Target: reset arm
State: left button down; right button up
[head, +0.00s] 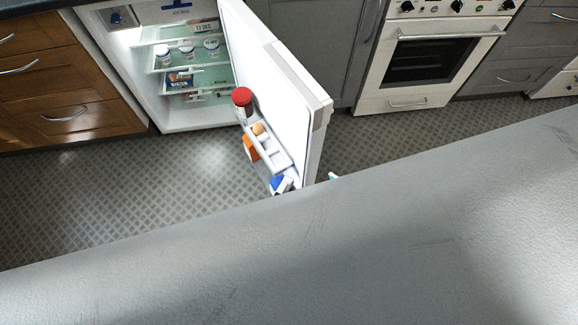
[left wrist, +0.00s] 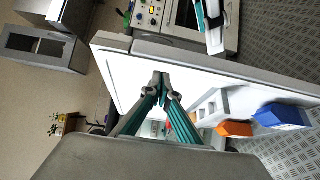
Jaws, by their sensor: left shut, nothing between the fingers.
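I cannot tell how far apart fingers and door are.
The fridge (head: 152,90) stands open, with jars and packs on its shelves. The door rack holds a red-capped jar (head: 242,101), an orange carton (head: 250,147) and a blue carton (head: 280,184). Wooden drawers (head: 60,75) are left, an oven (head: 430,62) right. Patterned floor (head: 110,200) is clear.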

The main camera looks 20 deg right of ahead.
pick_arm(q)
jog(key=shift+s+d+v, duration=0.1)
jog(key=shift+v, duration=0.6)
jog(key=shift+s+d+v, duration=0.1)
jog(key=shift+s+v, duration=0.05)
jog(key=shift+v, duration=0.6)
jog(key=a+f+m+y, duration=0.2)
jog(key=a+m+y, duration=0.1)
jog(key=a, duration=0.6)
jog(key=a+f+m+g+y, duration=0.1)
jog(key=a+f+m+y, duration=0.1)
jog(key=a+m, duration=0.4)
jog(key=w+a+f+m+g+y, duration=0.1)
jog(key=a+m+y, duration=0.3)
jog(key=a, duration=0.8)
jog(key=shift+f+y+p, duration=0.4)
jog(key=shift+f+y, duration=0.05)
jog(key=shift+y, duration=0.15)
